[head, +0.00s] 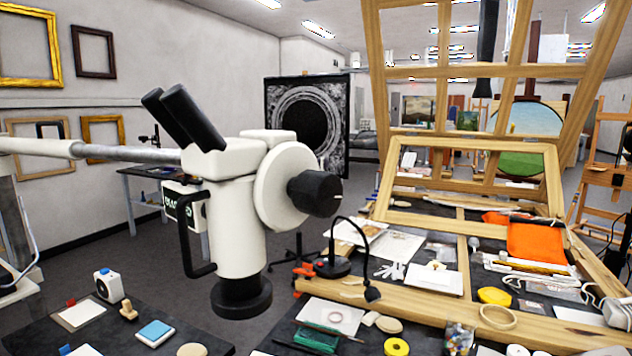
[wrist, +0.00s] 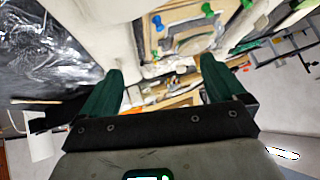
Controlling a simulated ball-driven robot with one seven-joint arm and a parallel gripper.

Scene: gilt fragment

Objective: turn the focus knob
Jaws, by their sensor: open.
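The focus knob (head: 315,193) is a black ribbed cylinder with a small pale mark. It sticks out to the right from the round white housing of the white microscope (head: 235,215) in the head view. The microscope head has two black eyepieces and hangs on a horizontal arm from the left. My gripper (wrist: 161,66) shows only in the wrist view, with its two green fingers wide apart and nothing between them. I cannot make out the knob in the wrist view, and my gripper's distance from it cannot be told.
A black handle (head: 192,235) stands out on the microscope's left. A black gooseneck lamp (head: 334,265) stands close at the lower right. A cluttered workbench with a wooden easel frame (head: 470,312) fills the right. In the wrist view, blue and green pins (wrist: 157,22) show beyond the fingers.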

